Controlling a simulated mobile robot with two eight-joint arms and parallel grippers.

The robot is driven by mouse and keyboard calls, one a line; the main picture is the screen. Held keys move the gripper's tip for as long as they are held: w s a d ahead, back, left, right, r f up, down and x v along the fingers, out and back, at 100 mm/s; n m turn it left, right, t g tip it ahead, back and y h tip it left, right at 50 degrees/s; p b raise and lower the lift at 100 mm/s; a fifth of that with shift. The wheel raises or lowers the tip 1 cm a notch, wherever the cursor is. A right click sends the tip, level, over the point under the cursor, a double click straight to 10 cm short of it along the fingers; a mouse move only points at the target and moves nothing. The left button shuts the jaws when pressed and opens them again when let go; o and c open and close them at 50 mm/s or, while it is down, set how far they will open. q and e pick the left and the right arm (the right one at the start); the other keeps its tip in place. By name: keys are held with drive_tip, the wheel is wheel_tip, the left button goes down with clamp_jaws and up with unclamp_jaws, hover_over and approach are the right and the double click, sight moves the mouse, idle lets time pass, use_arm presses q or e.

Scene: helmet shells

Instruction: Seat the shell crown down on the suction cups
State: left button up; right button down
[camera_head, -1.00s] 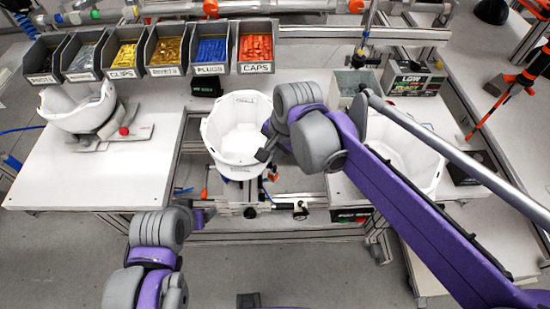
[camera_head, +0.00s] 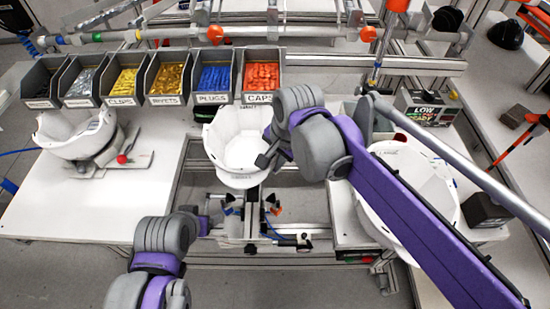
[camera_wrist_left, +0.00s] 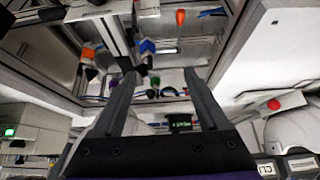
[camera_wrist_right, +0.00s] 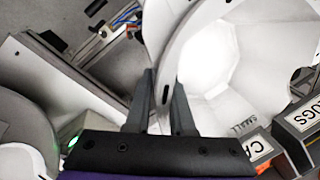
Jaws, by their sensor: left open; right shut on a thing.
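A white shell (camera_head: 228,140) hangs open side up over the gap between the two tables. My right gripper (camera_head: 266,158) is shut on its rim at the right side. In the right wrist view the rim of the shell (camera_wrist_right: 225,60) passes between the fingers (camera_wrist_right: 163,100). Below it is a fixture with small dark cups on coloured mounts (camera_head: 270,207); the shell is apart from it in the head view. The left wrist view shows the mounts (camera_wrist_left: 148,47) too. My left gripper (camera_head: 200,222) is open and empty, left of the fixture.
Another white shell (camera_head: 75,135) sits on a stand on the left table (camera_head: 60,205). A further shell (camera_head: 440,190) lies on the right table, partly behind my right arm. Labelled bins (camera_head: 165,80) line the back. A grey box (camera_head: 350,112) stands behind my right arm.

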drive_tip(key=shift+w+f, duration=0.15)
drive_tip(key=shift+f, duration=0.4)
use_arm(q)
drive_tip(key=s+f+g+b, duration=0.1)
drive_tip(key=s+f+b, duration=0.2)
drive_tip(key=f+b, duration=0.2)
drive_tip(key=shift+s+f, duration=0.35)
drive_tip(key=shift+f, duration=1.05)
use_arm(e)
drive_tip(key=shift+f, duration=5.65)
drive_tip(key=c, duration=0.7)
unclamp_jaws()
use_arm(q)
drive_tip(key=shift+w+r, duration=0.2)
drive_tip(key=shift+r, duration=0.3)
use_arm(e)
drive_tip(key=v, duration=1.1)
